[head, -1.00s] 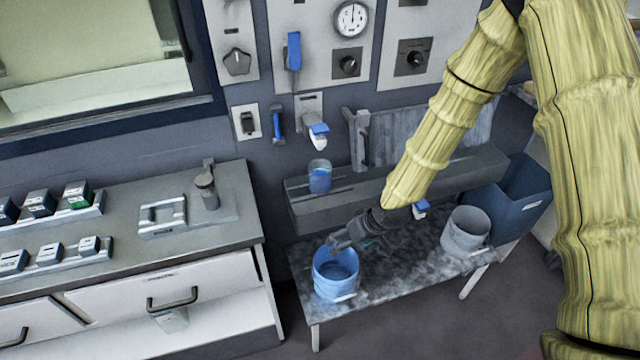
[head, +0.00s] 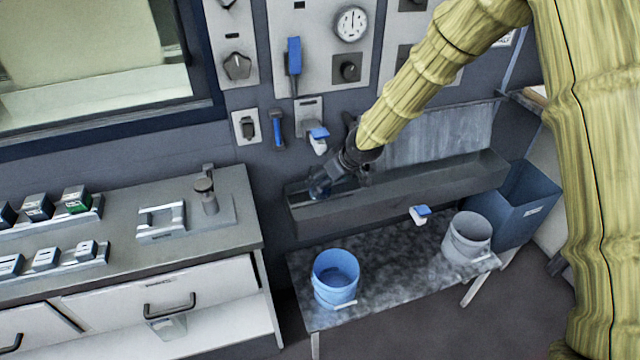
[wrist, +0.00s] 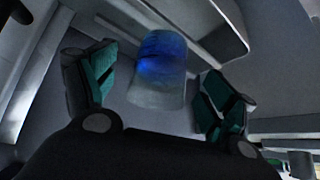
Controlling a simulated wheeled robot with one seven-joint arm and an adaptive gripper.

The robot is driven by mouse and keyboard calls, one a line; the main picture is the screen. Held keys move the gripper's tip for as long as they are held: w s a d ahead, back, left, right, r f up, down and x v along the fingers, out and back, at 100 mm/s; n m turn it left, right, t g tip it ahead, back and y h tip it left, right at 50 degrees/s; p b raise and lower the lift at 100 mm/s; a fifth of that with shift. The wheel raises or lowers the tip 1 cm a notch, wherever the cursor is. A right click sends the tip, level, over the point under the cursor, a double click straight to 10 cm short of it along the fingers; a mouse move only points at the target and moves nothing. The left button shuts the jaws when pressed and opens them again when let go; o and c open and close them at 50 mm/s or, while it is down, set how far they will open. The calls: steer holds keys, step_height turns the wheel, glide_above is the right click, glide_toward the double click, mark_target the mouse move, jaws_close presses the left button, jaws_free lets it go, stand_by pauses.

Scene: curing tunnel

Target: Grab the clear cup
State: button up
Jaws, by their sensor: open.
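The clear cup (head: 319,184) stands at the left end of the grey trough shelf on the wall, partly hidden by my gripper in the head view. In the wrist view the clear cup (wrist: 160,72) shows blue in its upper part and lies between my two green-padded fingers. My gripper (wrist: 160,95) is open, with a finger on each side of the cup and visible gaps to it. In the head view my gripper (head: 338,172) is right at the cup, reaching in from the right.
The grey trough (head: 400,195) runs along the wall. Below it, a low table (head: 390,262) carries a blue bucket (head: 336,278) and a grey bucket (head: 467,237). A dark blue bin (head: 522,200) stands at the right. A counter (head: 225,235) is at the left.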

steer(key=shift+a+p+x, duration=0.2)
steer(key=shift+p+x, duration=0.55)
steer(key=shift+x, duration=1.3)
steer(key=shift+w+a+f, duration=0.25)
steer(key=shift+w+f, duration=0.05)
steer(key=shift+f, duration=0.3)
steer(key=shift+c, duration=0.2)
steer(key=c, duration=1.2)
steer(key=shift+r+b, duration=0.1)
steer(key=shift+b, duration=0.25)
